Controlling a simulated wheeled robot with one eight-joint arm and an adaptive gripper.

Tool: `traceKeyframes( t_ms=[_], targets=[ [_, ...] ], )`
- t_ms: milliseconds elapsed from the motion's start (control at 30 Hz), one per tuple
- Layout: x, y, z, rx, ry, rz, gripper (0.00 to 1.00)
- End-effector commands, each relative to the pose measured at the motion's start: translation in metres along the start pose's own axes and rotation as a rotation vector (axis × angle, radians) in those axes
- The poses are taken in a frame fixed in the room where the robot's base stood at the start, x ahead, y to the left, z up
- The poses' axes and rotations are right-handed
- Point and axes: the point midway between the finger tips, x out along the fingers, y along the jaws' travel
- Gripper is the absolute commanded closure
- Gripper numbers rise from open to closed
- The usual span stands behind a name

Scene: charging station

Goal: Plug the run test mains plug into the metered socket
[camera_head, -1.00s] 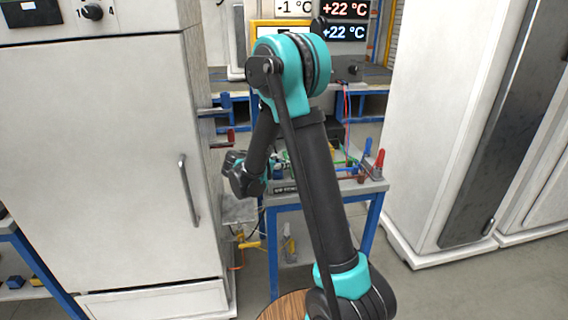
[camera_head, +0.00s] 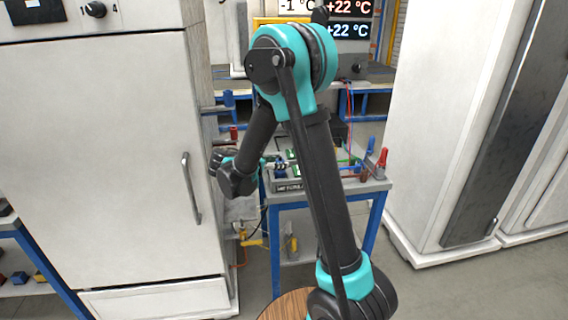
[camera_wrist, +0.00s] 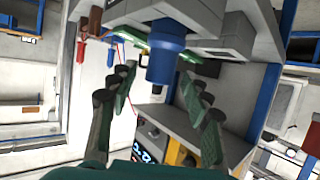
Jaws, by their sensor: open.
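My gripper (camera_wrist: 156,78) is open in the wrist view, with one green-grey finger on each side. A blue cylindrical body (camera_wrist: 165,62) with a wider collar shows between and beyond the fingers, below a grey housing. It may be a plug or connector; I cannot tell whether the fingers touch it. No readable label marks the run test mains plug or the metered socket.
A white cabinet (camera_head: 105,160) with a vertical handle stands close on the left. Tall white cabinets (camera_head: 450,120) stand at right. Red (camera_head: 381,159) and blue (camera_head: 370,146) upright pieces are at the bench's right end. A lit panel (camera_wrist: 148,152) shows in the wrist view. Open floor lies right of the bench.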

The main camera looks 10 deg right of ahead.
Motion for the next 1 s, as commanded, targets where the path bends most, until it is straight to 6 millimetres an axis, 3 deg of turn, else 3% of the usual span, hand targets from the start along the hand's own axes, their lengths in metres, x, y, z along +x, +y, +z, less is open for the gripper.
traceKeyframes(
  t_ms=[200, 400, 833, 1000],
  targets=[
    [-0.041, 0.000, 0.000, -0.001, 0.000, -0.002, 0.51],
    [-0.058, 0.000, 0.000, -0.001, 0.000, 0.000, 0.51],
    [-0.058, 0.003, 0.000, -0.007, -0.007, 0.003, 0.51],
    [-0.041, 0.036, 0.002, -0.108, -0.106, 0.016, 0.51]
  ],
)
